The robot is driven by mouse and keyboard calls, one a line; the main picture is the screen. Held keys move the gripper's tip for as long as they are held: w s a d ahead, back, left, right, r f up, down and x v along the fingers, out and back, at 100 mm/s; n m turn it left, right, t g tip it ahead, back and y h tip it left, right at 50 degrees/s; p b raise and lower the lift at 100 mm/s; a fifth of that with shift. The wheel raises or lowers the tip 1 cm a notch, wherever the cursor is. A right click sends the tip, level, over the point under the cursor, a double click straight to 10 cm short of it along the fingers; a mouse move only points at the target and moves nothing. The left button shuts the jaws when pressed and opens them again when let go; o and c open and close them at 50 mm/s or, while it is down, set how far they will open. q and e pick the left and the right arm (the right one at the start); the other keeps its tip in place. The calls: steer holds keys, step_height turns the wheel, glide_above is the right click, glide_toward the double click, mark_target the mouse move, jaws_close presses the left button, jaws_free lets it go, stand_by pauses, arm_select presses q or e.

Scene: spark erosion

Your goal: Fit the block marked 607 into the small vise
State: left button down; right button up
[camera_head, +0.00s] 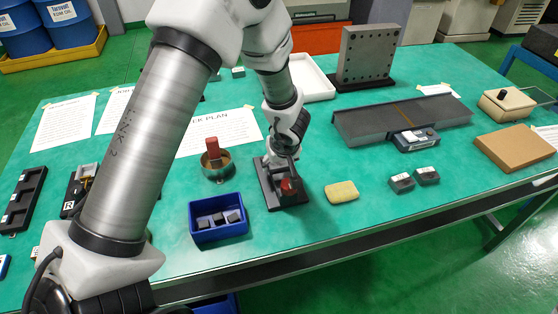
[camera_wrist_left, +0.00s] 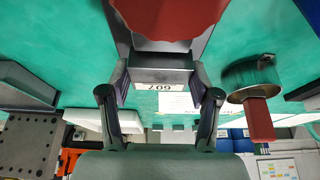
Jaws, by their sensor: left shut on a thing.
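The block marked 607 (camera_wrist_left: 165,78) is grey with a white label that reads upside down in the left wrist view. My left gripper (camera_wrist_left: 160,88) is shut on it, one finger on each side. In the head view my left gripper (camera_head: 284,160) is low over the small vise (camera_head: 272,200), a dark vise near the table's front edge. A red round part (camera_head: 290,186) is at the vise; it fills the top of the left wrist view (camera_wrist_left: 170,15). The gripper hides the block in the head view. I cannot tell whether the block is seated between the jaws.
A blue bin (camera_head: 218,232) with several dark blocks stands to the left of the vise. A yellow sponge (camera_head: 342,192) lies to the right, with two grey blocks (camera_head: 402,183) farther right.

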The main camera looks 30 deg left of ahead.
arm_select(q)
steer(key=shift+f, duration=0.15)
stand_by(0.4)
steer(key=shift+c, duration=0.9)
jaws_free()
steer(key=v, duration=1.2)
